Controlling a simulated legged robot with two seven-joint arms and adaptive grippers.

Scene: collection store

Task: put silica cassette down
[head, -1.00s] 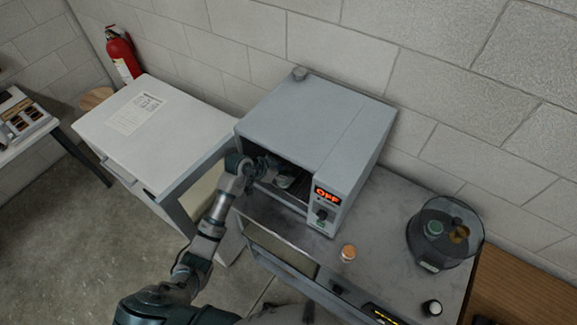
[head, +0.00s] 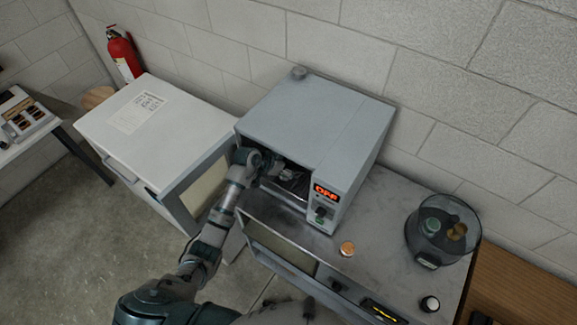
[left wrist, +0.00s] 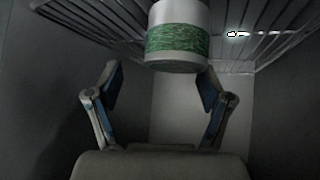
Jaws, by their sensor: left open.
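The silica cassette (left wrist: 178,42), a pale cylinder with a green band, stands at the wire rack (left wrist: 90,30) inside the grey oven (head: 315,120). In the left wrist view it is just beyond my left gripper (left wrist: 160,88), whose two fingers are spread apart. The fingers do not touch it there. In the head view my left arm reaches through the oven's front opening, and the gripper (head: 280,172) is partly hidden in the dark inside. The oven display (head: 327,190) reads OFF. My right gripper is out of view.
A round clear-lidded container (head: 442,232) with green and orange items is to the right. A white cabinet (head: 155,130) stands close on the left.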

